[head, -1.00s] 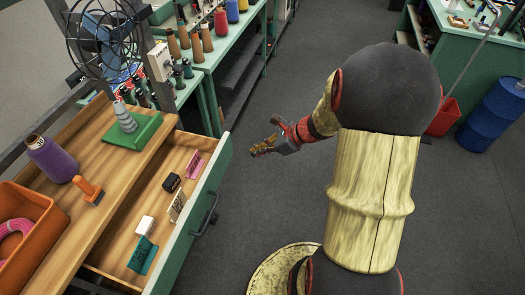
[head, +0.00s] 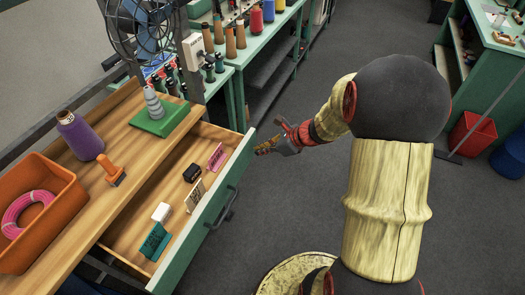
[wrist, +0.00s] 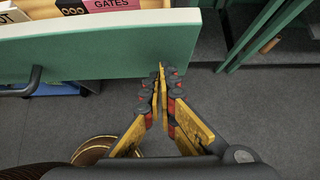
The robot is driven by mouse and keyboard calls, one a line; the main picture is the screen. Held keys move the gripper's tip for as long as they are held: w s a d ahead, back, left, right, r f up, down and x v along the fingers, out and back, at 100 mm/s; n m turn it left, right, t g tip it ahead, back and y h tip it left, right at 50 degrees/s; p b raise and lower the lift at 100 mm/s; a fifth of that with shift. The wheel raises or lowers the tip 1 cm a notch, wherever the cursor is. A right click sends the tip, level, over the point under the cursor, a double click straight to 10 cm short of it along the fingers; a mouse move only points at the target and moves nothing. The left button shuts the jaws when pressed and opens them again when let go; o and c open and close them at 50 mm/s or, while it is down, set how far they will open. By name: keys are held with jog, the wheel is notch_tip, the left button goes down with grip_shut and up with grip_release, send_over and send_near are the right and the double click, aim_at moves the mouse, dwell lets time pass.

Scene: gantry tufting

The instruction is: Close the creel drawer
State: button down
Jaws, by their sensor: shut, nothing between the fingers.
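The creel drawer (head: 207,214) stands open, pulled out of the wooden-topped bench. It has a green front and a dark bar handle (head: 222,208). Inside lie a pink card (head: 216,157), a black item (head: 192,173), a cream card (head: 195,195), a white block (head: 161,212) and a teal card (head: 155,241). My gripper (head: 264,149) is shut and empty, beside the far end of the drawer front. In the wrist view its fingertips (wrist: 162,76) overlap the lower edge of the green front (wrist: 110,48); I cannot tell whether they touch.
On the bench top are an orange bin (head: 67,230) with a pink coil, a purple cone (head: 80,138), an orange-handled tool (head: 109,168) and a green-based stand (head: 160,120). A fan (head: 145,25) stands behind. The grey floor (head: 300,215) right of the drawer is clear.

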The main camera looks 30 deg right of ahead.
jog(key=shift+w+a, duration=0.1)
jog(key=w+a, duration=0.4)
jog(key=w, duration=0.1)
jog(key=w+a+p, duration=0.1)
jog(key=w+a, duration=0.3)
jog(key=w, duration=0.2)
jog(key=w+a+p, duration=0.1)
jog(key=w+a, duration=0.3)
jog(key=w, duration=0.2)
jog(key=shift+a, duration=0.1)
